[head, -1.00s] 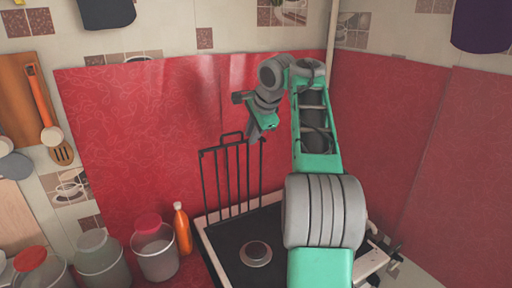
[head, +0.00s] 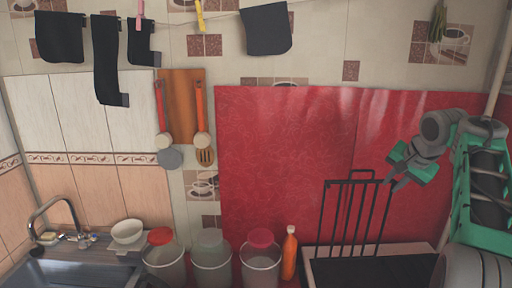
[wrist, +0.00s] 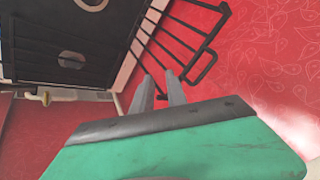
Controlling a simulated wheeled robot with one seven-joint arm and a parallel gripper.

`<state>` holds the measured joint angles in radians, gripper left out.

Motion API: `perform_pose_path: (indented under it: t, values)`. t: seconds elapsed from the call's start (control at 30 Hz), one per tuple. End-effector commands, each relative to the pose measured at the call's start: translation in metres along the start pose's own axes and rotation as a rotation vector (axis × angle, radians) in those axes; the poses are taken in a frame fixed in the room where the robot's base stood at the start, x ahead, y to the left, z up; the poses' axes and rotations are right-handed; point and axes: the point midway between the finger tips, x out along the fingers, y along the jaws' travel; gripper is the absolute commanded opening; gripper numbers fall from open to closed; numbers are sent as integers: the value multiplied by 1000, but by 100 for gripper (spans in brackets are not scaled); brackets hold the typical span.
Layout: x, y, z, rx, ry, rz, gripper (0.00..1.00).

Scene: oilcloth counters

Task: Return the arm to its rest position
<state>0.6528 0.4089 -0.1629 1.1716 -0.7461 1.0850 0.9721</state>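My arm (head: 482,185) is raised at the right of the head view, in front of the red wall panel. My gripper (head: 390,185) hangs at its end, above and to the right of the black rack on the stove. In the wrist view my gripper (wrist: 160,75) shows two grey fingers with a gap between them and nothing held. The rack and stove lie beyond the fingertips, apart from them.
The black rack (head: 357,215) stands upright at the stove (head: 375,268). A sink (head: 75,272) is far left. Utensils hang on the wall.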

Motion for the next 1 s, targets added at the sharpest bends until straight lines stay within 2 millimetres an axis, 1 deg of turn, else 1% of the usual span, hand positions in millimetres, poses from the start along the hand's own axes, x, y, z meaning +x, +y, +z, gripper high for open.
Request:
perform_pose_path:
  t: [0.03, 0.07, 0.1, 0.17, 0.2, 0.23, 0.27, 0.3, 0.37, 0.4, 0.47, 0.5, 0.57, 0.6, 0.63, 0.67, 0.7, 0.8, 0.83, 0.9, 1.0]
  values:
    - [29, 21, 12, -72, -44, 23, 18]
    - [47, 35, 22, -119, -73, 38, 18]
    - [68, 55, 37, -173, -112, 59, 18]
    - [89, 87, 67, -250, -166, 95, 18]
    - [97, 106, 92, -299, -203, 119, 18]
    - [101, 117, 113, -335, -229, 137, 18]
    - [103, 126, 136, -367, -256, 154, 18]
    - [103, 136, 170, -407, -292, 177, 18]
    - [98, 147, 222, -449, -338, 211, 18]
    - [93, 154, 256, -461, -363, 235, 18]
    - [82, 160, 304, -476, -387, 264, 18]
    - [74, 163, 332, -500, -397, 273, 18]
    - [63, 160, 366, -556, -398, 266, 18]
    - [56, 153, 382, -604, -386, 245, 18]
    - [50, 144, 390, -641, -370, 223, 18]
    - [44, 133, 394, -677, -345, 199, 18]
    - [35, 116, 394, -721, -303, 164, 18]
    - [16, 83, 401, -812, -238, 89, 18]
    - [14, 77, 405, -829, -234, 77, 18]
    - [15, 73, 411, -850, -244, 69, 18]
    - [15, 72, 412, -853, -245, 67, 18]
